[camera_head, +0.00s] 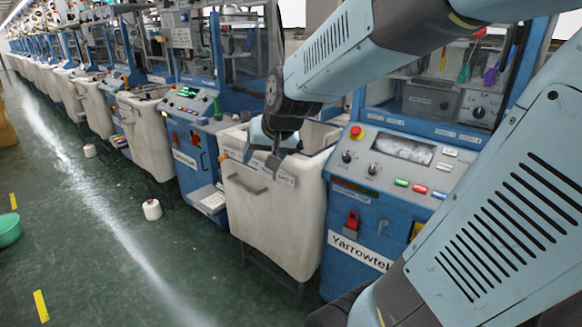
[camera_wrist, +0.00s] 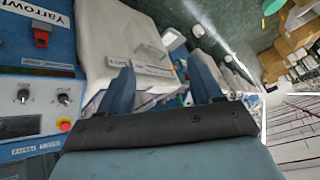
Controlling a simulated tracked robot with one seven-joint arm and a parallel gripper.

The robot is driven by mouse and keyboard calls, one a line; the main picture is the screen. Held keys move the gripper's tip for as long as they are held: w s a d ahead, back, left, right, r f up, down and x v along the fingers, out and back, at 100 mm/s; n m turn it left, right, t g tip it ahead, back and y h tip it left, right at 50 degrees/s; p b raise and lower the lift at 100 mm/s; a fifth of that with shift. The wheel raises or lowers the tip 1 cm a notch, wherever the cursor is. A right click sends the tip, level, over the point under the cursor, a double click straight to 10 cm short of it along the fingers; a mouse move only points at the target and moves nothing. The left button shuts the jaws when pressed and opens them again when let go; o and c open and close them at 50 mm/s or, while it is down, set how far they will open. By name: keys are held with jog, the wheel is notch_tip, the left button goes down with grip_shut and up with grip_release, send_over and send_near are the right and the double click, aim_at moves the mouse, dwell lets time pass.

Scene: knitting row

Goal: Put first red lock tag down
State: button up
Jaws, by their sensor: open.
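A red lock tag (camera_head: 352,222) hangs on the blue front of the machine marked "Yarrowtek", below its control panel. It also shows at the upper left of the wrist view (camera_wrist: 41,37). Another small red piece (camera_head: 195,138) is on the front of the machine further left; I cannot tell if it is a lock tag. My gripper (camera_head: 277,150) is at the front rim of the cream bin (camera_head: 262,215), left of the Yarrowtek machine. In the wrist view my gripper (camera_wrist: 160,78) has its fingers apart, with the bin's labelled rim behind them and no tag visible between them.
The Yarrowtek control panel (camera_head: 400,160) with its buttons stands right of the bin. A row of machines and bins runs away to the left. The green floor (camera_head: 110,235) is mostly clear, with a white cone (camera_head: 152,209) and a green basin (camera_head: 8,230).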

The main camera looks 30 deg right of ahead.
jog(key=s+r+n+g+h, duration=0.1)
jog(key=s+r+n, duration=0.2)
jog(key=s, duration=1.1)
jog(key=shift+s+a+r+g, duration=0.2)
jog(key=shift+s+r+g, duration=0.1)
jog(key=shift+r, duration=0.2)
jog(key=shift+o, duration=0.2)
